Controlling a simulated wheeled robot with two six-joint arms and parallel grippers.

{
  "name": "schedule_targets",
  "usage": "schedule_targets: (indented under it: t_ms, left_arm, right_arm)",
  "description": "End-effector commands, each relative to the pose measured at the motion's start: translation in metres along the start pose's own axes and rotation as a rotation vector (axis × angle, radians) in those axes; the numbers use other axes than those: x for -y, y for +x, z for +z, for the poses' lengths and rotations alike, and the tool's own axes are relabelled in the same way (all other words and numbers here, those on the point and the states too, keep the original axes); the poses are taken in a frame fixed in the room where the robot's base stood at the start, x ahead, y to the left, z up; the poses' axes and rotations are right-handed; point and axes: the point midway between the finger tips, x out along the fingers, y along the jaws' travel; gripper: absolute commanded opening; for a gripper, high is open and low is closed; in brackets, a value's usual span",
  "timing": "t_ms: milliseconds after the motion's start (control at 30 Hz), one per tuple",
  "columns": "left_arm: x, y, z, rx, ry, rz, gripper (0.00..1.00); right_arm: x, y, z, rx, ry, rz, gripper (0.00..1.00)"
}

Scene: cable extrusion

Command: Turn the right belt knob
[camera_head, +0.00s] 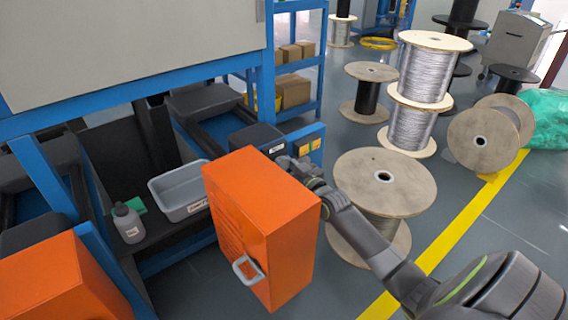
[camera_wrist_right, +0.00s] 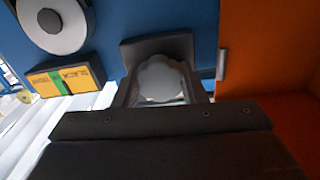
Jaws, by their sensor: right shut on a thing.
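In the right wrist view a pale grey knob (camera_wrist_right: 163,80) with a scalloped edge sits in front of a dark block on a blue panel (camera_wrist_right: 200,30). The two fingers of my right gripper (camera_wrist_right: 163,94) stand on either side of the knob and are shut on it. In the head view my right gripper (camera_head: 290,163) reaches the blue machine frame just behind the orange cabinet (camera_head: 262,222). The knob cannot be made out there. My left gripper is not in view.
The orange cabinet stands close to my right forearm; an orange surface (camera_wrist_right: 270,60) fills the right of the wrist view. A yellow label block (camera_wrist_right: 65,79) and a round disc (camera_wrist_right: 55,22) are left of the knob.

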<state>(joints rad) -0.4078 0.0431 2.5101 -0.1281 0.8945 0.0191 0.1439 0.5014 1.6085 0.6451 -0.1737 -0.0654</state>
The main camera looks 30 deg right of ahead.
Motion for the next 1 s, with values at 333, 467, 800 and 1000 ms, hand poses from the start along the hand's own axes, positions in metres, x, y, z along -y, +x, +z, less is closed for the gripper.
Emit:
schedule_targets:
  t_ms: [333,467,800,1000]
  left_arm:
    - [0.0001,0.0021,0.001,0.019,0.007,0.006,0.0]
    - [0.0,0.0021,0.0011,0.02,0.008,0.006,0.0]
    - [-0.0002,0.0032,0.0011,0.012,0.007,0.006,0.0]
    - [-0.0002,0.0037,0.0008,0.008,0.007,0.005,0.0]
  right_arm:
    - [0.0001,-0.0001,0.0003,0.002,0.1,0.0,0.15]
    - [0.0001,-0.0001,0.0005,0.001,0.107,0.0,0.15]
    - [0.0,-0.0001,0.0005,0.001,0.105,0.0,0.47]
    - [0.0001,0.0,0.0003,0.001,0.105,0.0,0.6]
